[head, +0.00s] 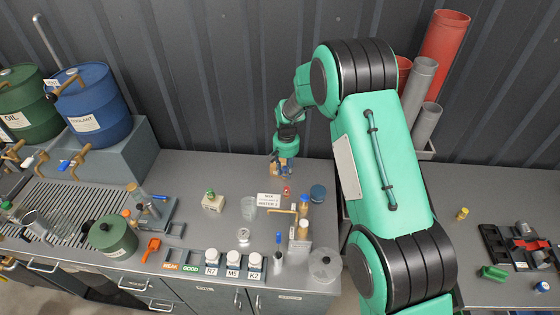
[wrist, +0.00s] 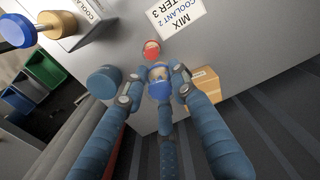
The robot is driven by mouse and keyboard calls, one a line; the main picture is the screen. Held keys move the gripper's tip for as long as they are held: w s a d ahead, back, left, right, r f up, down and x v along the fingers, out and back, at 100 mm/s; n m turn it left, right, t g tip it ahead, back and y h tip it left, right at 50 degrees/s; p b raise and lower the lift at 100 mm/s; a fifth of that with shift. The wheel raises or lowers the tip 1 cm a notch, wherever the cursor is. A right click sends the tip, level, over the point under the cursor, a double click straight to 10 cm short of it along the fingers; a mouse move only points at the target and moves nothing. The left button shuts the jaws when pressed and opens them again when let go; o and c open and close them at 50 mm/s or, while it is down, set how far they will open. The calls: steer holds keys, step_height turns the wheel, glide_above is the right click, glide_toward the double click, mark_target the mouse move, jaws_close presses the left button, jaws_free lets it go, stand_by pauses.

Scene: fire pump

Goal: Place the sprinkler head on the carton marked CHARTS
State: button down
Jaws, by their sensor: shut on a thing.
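My gripper (head: 284,166) is above the back of the grey bench. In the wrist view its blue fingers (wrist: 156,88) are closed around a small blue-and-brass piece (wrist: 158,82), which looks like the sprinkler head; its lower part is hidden. A small brown carton (wrist: 203,86) stands on the bench at the rear, just beside the right finger, partly covered by it. Its marking is too small to read.
A small red-topped piece (wrist: 152,48) and a blue round tub (head: 318,193) stand near the gripper. A white MIX card (head: 269,200) lies in front. Bottles and jars (head: 244,262) line the front edge. The dark corrugated wall (head: 220,90) is close behind.

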steer(key=w+a, duration=0.1)
steer(key=w, duration=0.2)
steer(key=w+a, duration=0.1)
steer(key=w, duration=0.2)
steer(key=w+a+f+p, duration=0.1)
steer(key=w, duration=0.2)
steer(key=shift+w, duration=0.25)
steer(key=shift+f+p, duration=0.4)
steer(key=shift+f, duration=1.3)
steer(key=shift+f, duration=0.1)
steer(key=c, duration=1.4)
jaws_free()
step_height(320, 180, up, 12)
steer(key=shift+r+b, duration=0.1)
steer(key=shift+b, duration=0.6)
